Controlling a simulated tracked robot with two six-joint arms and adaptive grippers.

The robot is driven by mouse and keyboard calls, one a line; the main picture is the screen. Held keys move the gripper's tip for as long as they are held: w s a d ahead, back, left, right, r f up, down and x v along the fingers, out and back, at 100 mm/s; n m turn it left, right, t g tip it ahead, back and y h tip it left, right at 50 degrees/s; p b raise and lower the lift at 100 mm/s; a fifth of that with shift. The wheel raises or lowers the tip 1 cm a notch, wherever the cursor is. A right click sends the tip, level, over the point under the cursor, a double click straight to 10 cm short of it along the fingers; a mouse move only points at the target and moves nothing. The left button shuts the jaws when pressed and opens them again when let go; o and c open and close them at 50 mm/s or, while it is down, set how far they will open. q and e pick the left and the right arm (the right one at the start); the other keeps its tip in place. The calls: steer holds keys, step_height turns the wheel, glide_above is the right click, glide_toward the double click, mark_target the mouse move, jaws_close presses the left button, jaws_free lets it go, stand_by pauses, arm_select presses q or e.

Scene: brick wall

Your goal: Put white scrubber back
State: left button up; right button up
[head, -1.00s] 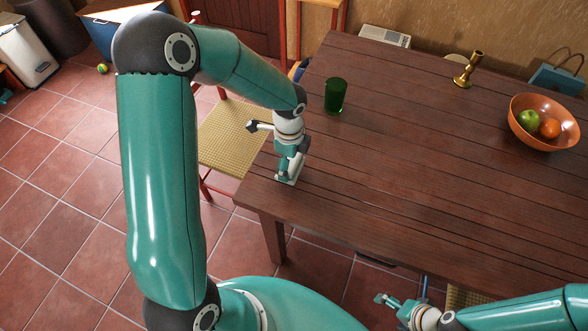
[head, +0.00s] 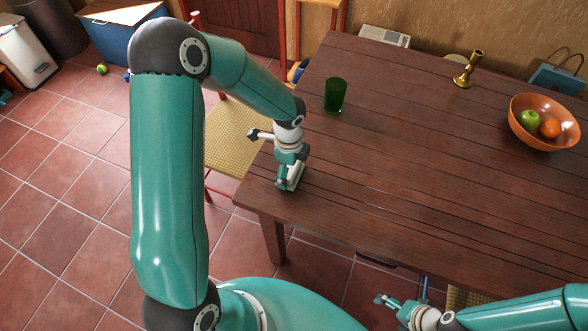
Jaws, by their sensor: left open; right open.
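I cannot make out a white scrubber anywhere in view; the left gripper and arm may hide part of the table's left end. My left gripper (head: 288,182) is open and points down at the near left corner of the wooden table (head: 400,170). I cannot tell whether its fingertips touch the tabletop or whether anything lies between them. My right gripper (head: 382,300) is open, low in the picture in front of the table's near edge, with nothing visible in it.
A green glass (head: 335,95) stands on the table behind my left gripper. A brass candlestick (head: 467,70) and an orange fruit bowl (head: 544,122) stand further right. A chair with a woven seat (head: 232,137) is at the table's left. The table's middle is clear.

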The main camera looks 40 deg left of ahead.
arm_select(q)
step_height(320, 180, up, 12)
steer(key=shift+r, duration=0.15)
stand_by(0.4)
steer(key=shift+s, duration=0.1)
stand_by(0.3)
